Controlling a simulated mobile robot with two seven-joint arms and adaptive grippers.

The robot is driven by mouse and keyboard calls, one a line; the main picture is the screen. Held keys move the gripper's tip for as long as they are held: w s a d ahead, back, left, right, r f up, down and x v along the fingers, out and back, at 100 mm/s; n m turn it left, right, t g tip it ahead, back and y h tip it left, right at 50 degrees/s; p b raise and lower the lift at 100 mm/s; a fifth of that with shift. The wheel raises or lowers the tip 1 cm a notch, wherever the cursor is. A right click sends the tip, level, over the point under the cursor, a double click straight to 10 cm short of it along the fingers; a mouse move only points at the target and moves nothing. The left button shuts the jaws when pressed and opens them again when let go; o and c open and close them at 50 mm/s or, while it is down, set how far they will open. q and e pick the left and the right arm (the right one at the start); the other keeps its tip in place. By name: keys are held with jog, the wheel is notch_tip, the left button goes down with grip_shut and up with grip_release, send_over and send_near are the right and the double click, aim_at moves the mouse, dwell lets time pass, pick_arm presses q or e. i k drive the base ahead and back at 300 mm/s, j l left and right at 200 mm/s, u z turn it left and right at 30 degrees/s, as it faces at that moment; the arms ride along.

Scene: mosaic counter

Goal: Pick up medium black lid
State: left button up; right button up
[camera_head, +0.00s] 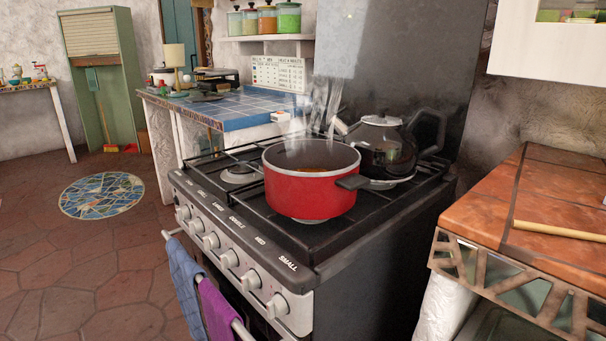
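I cannot clearly make out a medium black lid. A small dark flat thing (205,97) lies on the blue-tiled counter at the back left, too small to tell what it is. A red pot (305,196) stands uncovered on the stove, with dark contents and steam rising from it. A black kettle (386,154) with a silvery top stands behind it to the right. Neither of my grippers is in view.
The stove (285,250) has knobs along its front and two towels (215,308) on its rail. The tiled counter (250,105) holds several items and a lamp (175,57). A tiled worktop (560,205) at right holds a wooden rod (560,231). Open floor (95,260) lies left.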

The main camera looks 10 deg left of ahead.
aim_at(205, 95)
jog(key=j, duration=0.5)
jog(key=k+j+z, duration=0.1)
jog(key=j, duration=0.4)
jog(key=j+z, duration=0.3)
jog(key=j, duration=0.8)
jog(key=i+j+z, duration=0.3)
jog(key=j, duration=0.8)
jog(key=j+z, duration=0.3)
jog(key=j, duration=0.8)
jog(key=i+j+z, duration=0.1)
jog(key=j+z, duration=0.2)
jog(key=j, duration=0.8)
jog(key=j+z, duration=0.3)
jog(key=j, duration=0.8)
